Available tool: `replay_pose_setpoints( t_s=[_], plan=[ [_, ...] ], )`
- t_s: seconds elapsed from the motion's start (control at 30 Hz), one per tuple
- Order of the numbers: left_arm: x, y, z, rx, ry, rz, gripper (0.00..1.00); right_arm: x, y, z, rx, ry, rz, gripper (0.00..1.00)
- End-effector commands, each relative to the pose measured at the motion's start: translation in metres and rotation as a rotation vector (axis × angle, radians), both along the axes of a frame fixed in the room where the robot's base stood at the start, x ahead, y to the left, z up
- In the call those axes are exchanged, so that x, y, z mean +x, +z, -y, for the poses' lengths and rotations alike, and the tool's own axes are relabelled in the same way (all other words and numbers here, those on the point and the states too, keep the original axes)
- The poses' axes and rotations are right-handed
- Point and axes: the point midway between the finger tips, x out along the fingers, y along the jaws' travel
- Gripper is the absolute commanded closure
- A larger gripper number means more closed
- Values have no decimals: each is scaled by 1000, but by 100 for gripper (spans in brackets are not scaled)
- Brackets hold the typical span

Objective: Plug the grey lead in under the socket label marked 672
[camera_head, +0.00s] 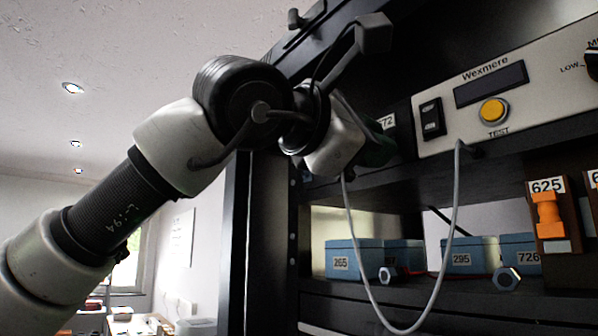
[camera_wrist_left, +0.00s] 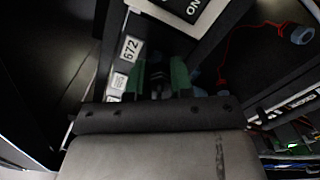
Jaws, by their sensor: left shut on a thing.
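The grey lead (camera_head: 452,225) runs from the lower edge of the Wexmere panel, hangs in a long loop, and rises to my left gripper (camera_head: 378,152). My left gripper's green fingers, also in the left wrist view (camera_wrist_left: 161,80), are shut on the lead's end, which is dark and mostly hidden between them. The label 672 (camera_wrist_left: 130,48) is just left of the fingers in the wrist view. In the head view this label (camera_head: 387,121) is partly covered by my wrist. The socket under it cannot be made out. My right gripper is not in view.
The Wexmere panel (camera_head: 545,90) with its yellow TEST button (camera_head: 493,111) is right of the gripper. Blue boxes (camera_head: 350,258) and hex nuts stand on the shelf below (camera_head: 450,292). An orange part (camera_head: 548,216) is by label 625. A dark rack post is left of the gripper.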

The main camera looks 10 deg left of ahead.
Motion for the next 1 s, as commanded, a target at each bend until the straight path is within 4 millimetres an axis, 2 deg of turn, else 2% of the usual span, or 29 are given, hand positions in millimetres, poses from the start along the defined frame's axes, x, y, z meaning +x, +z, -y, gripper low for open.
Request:
replay_pose_setpoints(
  t_s=[0.63,1.0],
  plan=[
    [0,1,0,153,0,154,100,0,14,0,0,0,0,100],
    [0,1,-1,172,1,173,100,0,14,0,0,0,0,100]
  ],
)
